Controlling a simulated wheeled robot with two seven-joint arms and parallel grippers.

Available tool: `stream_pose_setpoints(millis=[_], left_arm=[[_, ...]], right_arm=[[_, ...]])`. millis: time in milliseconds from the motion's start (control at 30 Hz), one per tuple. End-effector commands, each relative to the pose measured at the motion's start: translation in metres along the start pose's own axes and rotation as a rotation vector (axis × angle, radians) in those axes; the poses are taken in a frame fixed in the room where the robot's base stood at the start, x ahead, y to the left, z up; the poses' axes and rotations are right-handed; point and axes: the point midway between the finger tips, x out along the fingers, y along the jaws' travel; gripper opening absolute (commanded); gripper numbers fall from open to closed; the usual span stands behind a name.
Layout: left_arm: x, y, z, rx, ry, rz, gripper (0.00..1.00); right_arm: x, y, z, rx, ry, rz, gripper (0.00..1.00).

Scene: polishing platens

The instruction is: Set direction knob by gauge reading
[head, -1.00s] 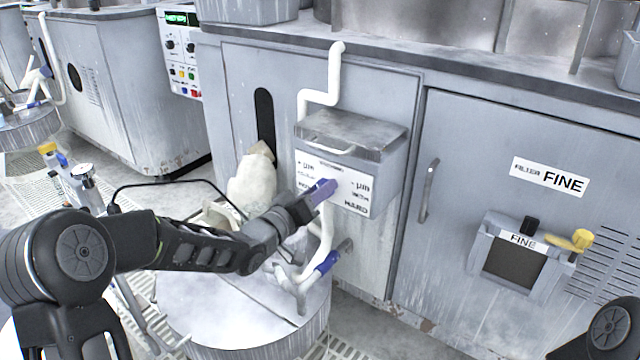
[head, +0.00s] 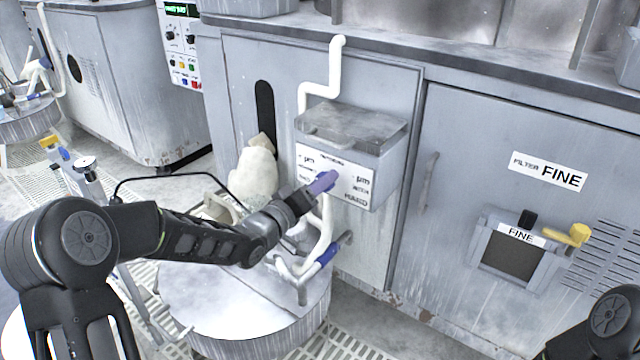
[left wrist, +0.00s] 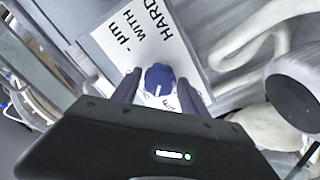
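A blue knob (left wrist: 158,78) with a white pointer mark shows in the left wrist view, in front of a white label plate (left wrist: 150,35) with µm, WITH and HARD lettering. My left gripper (left wrist: 158,92) has its two dark purple fingers apart, one on each side of the knob, with visible gaps. In the head view the left gripper (head: 322,182) is at the label plate (head: 352,186) on the grey box, and the knob is hidden. A small round dial gauge (head: 85,162) stands at the left, its reading too small to make out. My right gripper is out of view.
A round platen (head: 225,312) lies below my left arm. A white pipe with a blue-handled valve (head: 328,254) runs beside it. A cabinet door handle (head: 429,180), a FINE filter box (head: 512,258) with a yellow knob (head: 580,235) and a bench edge are to the right.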

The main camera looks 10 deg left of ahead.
Motion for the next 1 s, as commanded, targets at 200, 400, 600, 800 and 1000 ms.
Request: stream_pose_setpoints(millis=[200,400,600,800,1000], left_arm=[[0.0,0.0,0.0,0.002,0.0,0.001,0.61],[-0.002,0.001,-0.001,0.002,0.0,0.0,0.61],[-0.024,0.001,-0.002,0.003,0.0,-0.002,0.61],[-0.057,0.001,-0.002,0.002,0.001,-0.002,0.61],[-0.077,0.0,-0.001,0.002,0.001,0.0,0.61]], right_arm=[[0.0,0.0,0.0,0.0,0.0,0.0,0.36],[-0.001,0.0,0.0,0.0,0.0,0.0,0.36],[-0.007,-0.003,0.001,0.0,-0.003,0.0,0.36],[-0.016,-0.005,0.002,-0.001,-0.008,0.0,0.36],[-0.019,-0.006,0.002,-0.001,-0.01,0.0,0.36]])
